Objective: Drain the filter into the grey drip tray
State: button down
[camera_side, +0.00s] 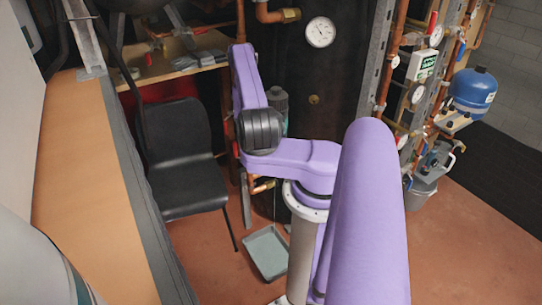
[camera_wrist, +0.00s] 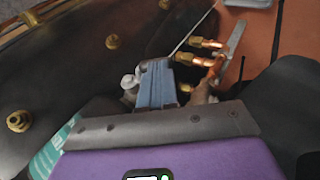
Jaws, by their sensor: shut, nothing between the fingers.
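My gripper (camera_wrist: 156,68) shows in the wrist view as narrow blue-grey fingers beyond the dark edge of my purple wrist. It is shut and empty, left of a copper fitting (camera_wrist: 207,84) with brass ends and a flat metal lever. I cannot tell whether it touches that fitting, nor whether the fitting is the filter. In the side view, copper pipework with a brass end (camera_side: 263,186) sits low by the dark tank. The grey drip tray (camera_side: 268,253) lies on the floor below it; its edge shows in the wrist view (camera_wrist: 248,3). My gripper cannot be made out in the side view.
A black chair (camera_side: 185,150) stands left of the tray. A dark tank (camera_side: 310,80) with a gauge stands behind my arm. A grey canister (camera_side: 278,105) stands near my elbow. Pipe racks, a blue vessel (camera_side: 475,90) and a bucket (camera_side: 422,192) are at right. Red floor is open in front.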

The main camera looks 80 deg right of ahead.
jog(key=shift+s+d+f+g+h, duration=0.2)
jog(key=shift+f+g+h, duration=0.4)
jog(key=shift+f, duration=0.15)
jog(key=shift+s+d+f+g+h, duration=0.15)
jog(key=shift+f+g+h, duration=0.3)
jog(key=shift+f+h, duration=0.25)
jog(key=shift+s+d+f+g+h, duration=0.2)
jog(key=shift+f+g+h, duration=0.35)
jog(key=shift+f, duration=0.35)
